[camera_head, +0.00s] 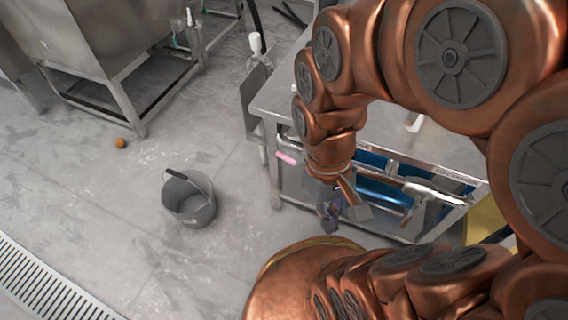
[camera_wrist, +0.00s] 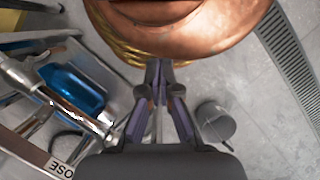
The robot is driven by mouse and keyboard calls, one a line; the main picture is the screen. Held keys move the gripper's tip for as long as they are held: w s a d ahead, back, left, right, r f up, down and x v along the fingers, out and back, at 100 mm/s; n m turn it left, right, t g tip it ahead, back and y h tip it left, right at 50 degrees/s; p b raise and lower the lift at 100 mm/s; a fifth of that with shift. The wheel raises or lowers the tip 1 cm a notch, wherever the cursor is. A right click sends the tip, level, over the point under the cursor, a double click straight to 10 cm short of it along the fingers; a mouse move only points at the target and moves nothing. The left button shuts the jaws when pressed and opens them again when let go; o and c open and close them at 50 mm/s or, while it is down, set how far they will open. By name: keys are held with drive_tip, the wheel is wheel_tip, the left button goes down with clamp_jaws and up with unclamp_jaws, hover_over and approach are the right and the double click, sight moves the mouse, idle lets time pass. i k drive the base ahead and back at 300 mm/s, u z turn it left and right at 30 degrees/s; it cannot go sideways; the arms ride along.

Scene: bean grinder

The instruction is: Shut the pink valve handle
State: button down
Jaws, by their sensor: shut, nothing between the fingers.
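The pink valve handle (camera_head: 287,158) sticks out at the left front side of the steel machine (camera_head: 283,108) in the head view. It does not show in the wrist view. My gripper (camera_head: 328,218) hangs in front of the machine, below and to the right of the pink handle and apart from it. In the wrist view my gripper (camera_wrist: 157,75) has its purple-grey fingers together, with nothing between them.
A grey bucket (camera_head: 189,200) stands on the floor at left. An orange ball (camera_head: 121,143) lies farther left. Floor between is clear.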

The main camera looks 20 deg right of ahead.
sight(289, 160)
drive_tip(key=z, duration=2.05)
drive_tip(key=k, duration=1.05)
drive_tip(key=u, duration=1.9)
